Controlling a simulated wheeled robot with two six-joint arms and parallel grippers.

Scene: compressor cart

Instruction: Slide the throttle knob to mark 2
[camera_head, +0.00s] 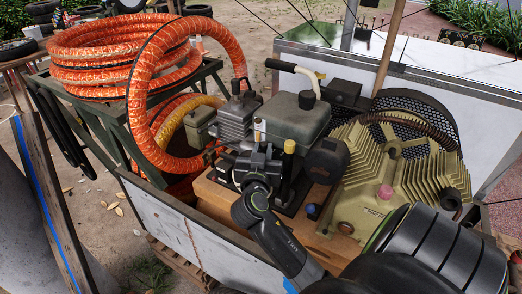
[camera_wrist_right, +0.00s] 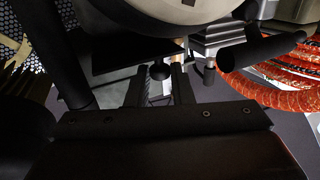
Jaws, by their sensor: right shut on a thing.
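My right gripper (camera_head: 259,160) reaches into the compressor cart, in front of the small engine (camera_head: 300,118). In the right wrist view my right gripper (camera_wrist_right: 162,85) has its two dark fingers close on either side of a small round black knob (camera_wrist_right: 159,71), which I take to be the throttle knob. The jaws are shut on it. In the head view the knob is hidden behind the gripper and wrist. No scale or number for mark 2 can be read in either view. My left gripper is not in view.
A finned tan compressor block (camera_head: 385,185) stands right of the engine. A thick orange hose (camera_head: 130,45) is coiled on a green frame at the left. The cart's white side wall (camera_head: 180,235) runs in front. A black handle (camera_wrist_right: 262,50) juts out near the fingers.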

